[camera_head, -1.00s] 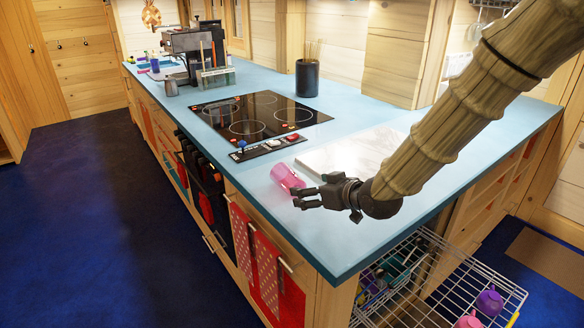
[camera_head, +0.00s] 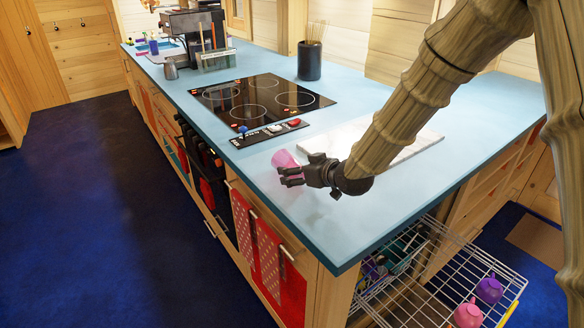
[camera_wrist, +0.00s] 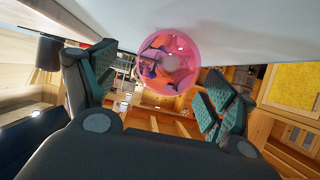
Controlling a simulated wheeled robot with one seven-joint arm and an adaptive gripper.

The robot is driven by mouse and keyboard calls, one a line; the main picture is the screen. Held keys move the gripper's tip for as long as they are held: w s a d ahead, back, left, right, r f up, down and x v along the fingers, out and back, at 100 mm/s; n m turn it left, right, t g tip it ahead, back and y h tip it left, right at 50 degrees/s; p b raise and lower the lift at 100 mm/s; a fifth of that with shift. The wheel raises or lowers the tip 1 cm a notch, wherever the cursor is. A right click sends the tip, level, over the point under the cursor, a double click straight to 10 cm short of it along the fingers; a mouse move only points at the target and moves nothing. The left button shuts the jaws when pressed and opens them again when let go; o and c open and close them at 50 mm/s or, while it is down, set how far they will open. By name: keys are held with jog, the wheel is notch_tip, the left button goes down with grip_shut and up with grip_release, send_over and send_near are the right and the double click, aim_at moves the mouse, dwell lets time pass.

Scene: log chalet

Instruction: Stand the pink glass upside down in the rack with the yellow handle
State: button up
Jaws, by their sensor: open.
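The pink glass (camera_head: 284,159) lies on its side on the blue counter, partly hidden by my gripper. In the wrist view the glass (camera_wrist: 168,66) shows end-on as a see-through pink circle. My gripper (camera_head: 284,176) is low over the counter at the glass. In the wrist view the open fingers (camera_wrist: 155,95) stand left and right with the glass beyond and between them, no clear contact visible. A wire rack (camera_head: 440,290) stands low at the counter's right end, with a yellow piece (camera_head: 510,313) on its right edge, probably the handle.
A pink cup (camera_head: 467,314) and a purple cup (camera_head: 489,290) sit in the rack's right part; darker items (camera_head: 378,267) are at its left. A pale marble board (camera_head: 400,145) lies behind my gripper. The cooktop (camera_head: 262,100) is further back. The counter's front edge is close.

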jog(key=shift+x, duration=1.65)
jog(key=shift+f, duration=0.15)
jog(key=c, duration=1.3)
